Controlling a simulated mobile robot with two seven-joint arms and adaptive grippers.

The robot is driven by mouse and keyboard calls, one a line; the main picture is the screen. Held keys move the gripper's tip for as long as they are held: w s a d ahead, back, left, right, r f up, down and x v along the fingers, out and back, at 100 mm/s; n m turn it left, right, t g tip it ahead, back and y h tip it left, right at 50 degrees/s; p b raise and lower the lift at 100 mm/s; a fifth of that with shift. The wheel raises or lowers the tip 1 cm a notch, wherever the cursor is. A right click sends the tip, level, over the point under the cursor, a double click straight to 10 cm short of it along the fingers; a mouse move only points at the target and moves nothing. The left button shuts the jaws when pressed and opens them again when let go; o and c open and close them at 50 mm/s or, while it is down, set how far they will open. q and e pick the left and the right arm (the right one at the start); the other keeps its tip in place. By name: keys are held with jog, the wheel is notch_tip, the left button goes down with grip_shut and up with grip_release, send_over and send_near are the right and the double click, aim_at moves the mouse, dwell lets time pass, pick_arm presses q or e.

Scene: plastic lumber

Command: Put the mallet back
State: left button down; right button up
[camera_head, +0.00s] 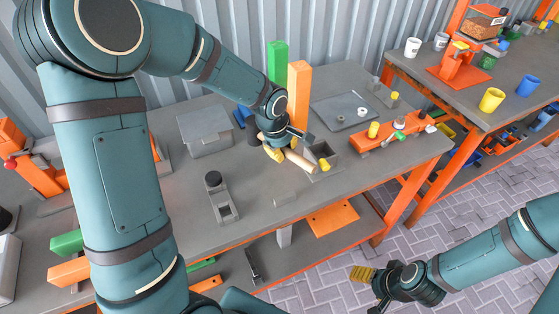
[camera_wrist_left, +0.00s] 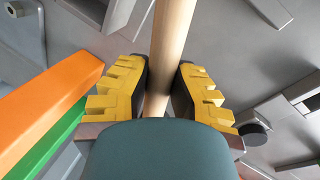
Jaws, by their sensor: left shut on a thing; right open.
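The mallet's pale wooden handle (camera_head: 300,161) is above the grey workbench (camera_head: 268,222) in the head view. My left gripper (camera_head: 281,149) is shut on this handle. In the left wrist view the handle (camera_wrist_left: 169,35) runs up between the two yellow fingers of the left gripper (camera_wrist_left: 163,88). I cannot make out the mallet's head with certainty. My right gripper (camera_head: 366,274) is open and empty at the lower right, in front of the bench and away from the mallet.
Upright green (camera_head: 277,62) and orange (camera_head: 298,90) boards stand behind the left gripper. A grey lidded box (camera_head: 205,130) is to its left. An orange rack (camera_head: 393,133) with small tools lies to the right. The bench front has free room.

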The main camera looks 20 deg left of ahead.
pick_arm(q)
jog(key=shift+f+b, duration=0.45)
jog(key=shift+f, duration=1.85)
jog(key=shift+r, duration=0.1)
jog(key=c, duration=1)
grip_release()
jog(key=shift+r, duration=0.4)
jog(key=p+v, duration=0.2)
jog(key=v, duration=0.9)
jog(key=shift+s+p, duration=0.15)
jog(key=shift+p, duration=0.15)
jog(key=shift+a, duration=0.1)
